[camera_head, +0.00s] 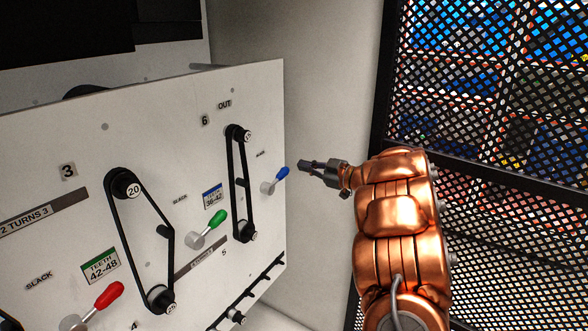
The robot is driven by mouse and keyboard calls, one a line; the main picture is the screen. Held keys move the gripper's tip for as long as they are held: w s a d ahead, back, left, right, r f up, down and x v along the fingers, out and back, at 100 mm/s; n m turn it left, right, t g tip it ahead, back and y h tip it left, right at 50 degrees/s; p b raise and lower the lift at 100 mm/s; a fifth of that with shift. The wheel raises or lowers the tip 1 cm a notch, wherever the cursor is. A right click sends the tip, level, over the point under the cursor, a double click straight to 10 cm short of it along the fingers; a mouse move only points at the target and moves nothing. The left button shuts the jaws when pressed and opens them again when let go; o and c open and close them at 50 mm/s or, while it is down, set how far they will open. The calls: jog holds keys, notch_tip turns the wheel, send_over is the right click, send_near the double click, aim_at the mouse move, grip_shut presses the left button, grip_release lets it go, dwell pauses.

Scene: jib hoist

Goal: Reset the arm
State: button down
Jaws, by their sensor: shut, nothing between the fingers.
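My copper arm (396,220) rises from the lower right. My gripper (303,166) is at its upper left end, shut and empty, pointing left. In the picture its tip is just right of the blue-handled lever (281,174) on the white panel (60,135). I see a small gap between the tip and the blue handle; the depth between them is hard to tell.
The panel carries two black belts on pulleys, the left belt (117,225) and the right belt (231,175). A green lever (218,217) and a red lever (108,295) stick out. A black mesh screen (480,90) stands on the right.

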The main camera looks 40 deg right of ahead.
jog(key=shift+b+v, duration=0.3)
jog(key=shift+v, duration=1.25)
jog(key=w+d+r+m+g+h, duration=0.15)
jog(key=w+r+m+h, duration=0.4)
jog(key=h, duration=0.55)
jog(key=s+a+f+m+g+y, duration=0.1)
jog(key=s+a+f+g, duration=0.4)
jog(key=s+a, duration=0.8)
jog(key=s+a+f+m+g+y, duration=0.1)
jog(key=s+a+f+g, duration=0.5)
jog(key=s+a, duration=0.7)
jog(key=s+a+f+m+g+y, duration=0.1)
jog(key=s+a+f+g+y, duration=0.2)
jog(key=s+a, duration=1)
jog(key=s+f+g, duration=0.3)
jog(key=s, duration=0.1)
jog(key=shift+s+a+m+y, duration=0.15)
jog(key=shift+s+m+y, duration=0.1)
jog(key=shift+m+y, duration=0.1)
